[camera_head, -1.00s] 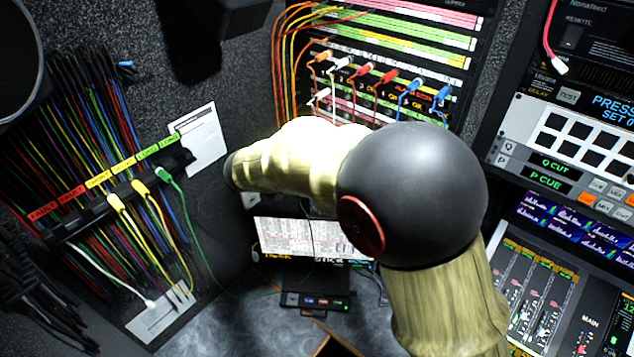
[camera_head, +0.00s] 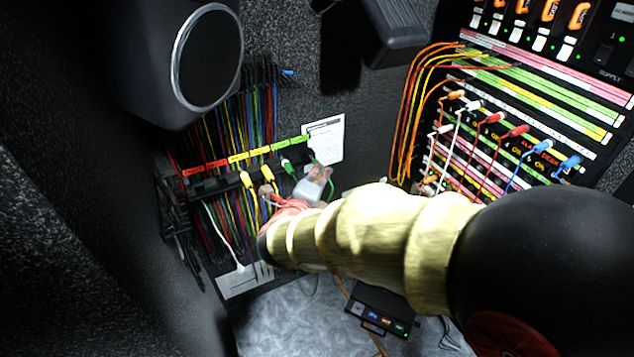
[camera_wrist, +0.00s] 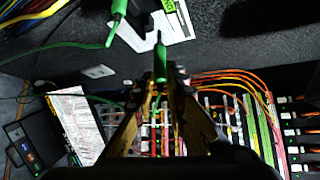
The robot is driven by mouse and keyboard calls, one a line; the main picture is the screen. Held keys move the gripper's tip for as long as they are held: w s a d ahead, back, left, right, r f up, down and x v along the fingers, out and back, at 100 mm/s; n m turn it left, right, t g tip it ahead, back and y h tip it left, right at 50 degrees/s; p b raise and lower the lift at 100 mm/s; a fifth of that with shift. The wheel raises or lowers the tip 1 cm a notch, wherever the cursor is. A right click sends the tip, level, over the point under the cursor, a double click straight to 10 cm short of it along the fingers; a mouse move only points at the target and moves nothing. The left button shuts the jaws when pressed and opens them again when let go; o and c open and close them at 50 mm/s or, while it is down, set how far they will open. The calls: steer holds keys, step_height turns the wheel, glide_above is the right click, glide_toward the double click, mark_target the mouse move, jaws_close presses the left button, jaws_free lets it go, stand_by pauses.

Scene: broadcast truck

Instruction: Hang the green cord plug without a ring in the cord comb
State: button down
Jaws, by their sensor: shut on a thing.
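My gripper (camera_head: 322,178) is near the right end of the cord comb (camera_head: 215,187) in the head view. In the wrist view my gripper (camera_wrist: 160,82) is shut on a green cord plug (camera_wrist: 160,62), which stands up between the fingertips; I see no ring on its visible part. Another green plug (camera_wrist: 118,8) is at the upper left there, its cord running left. In the head view a green plug (camera_head: 286,165) sits at the comb beside the yellow plugs (camera_head: 246,179). My gripper hides part of the comb's right end.
A white card (camera_head: 326,138) is on the wall behind the comb. A patch panel (camera_head: 500,130) with coloured plugs and orange cords stands to the right. A speaker (camera_head: 205,60) hangs above left. A small black box (camera_head: 377,312) is below on the grey surface.

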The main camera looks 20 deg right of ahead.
steer(key=shift+p, duration=0.3)
stand_by(0.4)
steer(key=w+a+f, duration=0.1)
steer(key=w+f, duration=0.2)
steer(key=w, duration=0.4)
steer(key=shift+w+a+b, duration=0.2)
steer(key=shift+w+b, duration=0.1)
steer(key=shift+b, duration=0.05)
stand_by(0.7)
steer(key=shift+f+p, duration=0.1)
steer(key=shift+p, duration=0.2)
stand_by(1.1)
steer(key=c, duration=1.7)
jaws_free()
steer(key=shift+c, duration=0.2)
steer(key=shift+o, duration=0.8)
steer(key=o, duration=0.9)
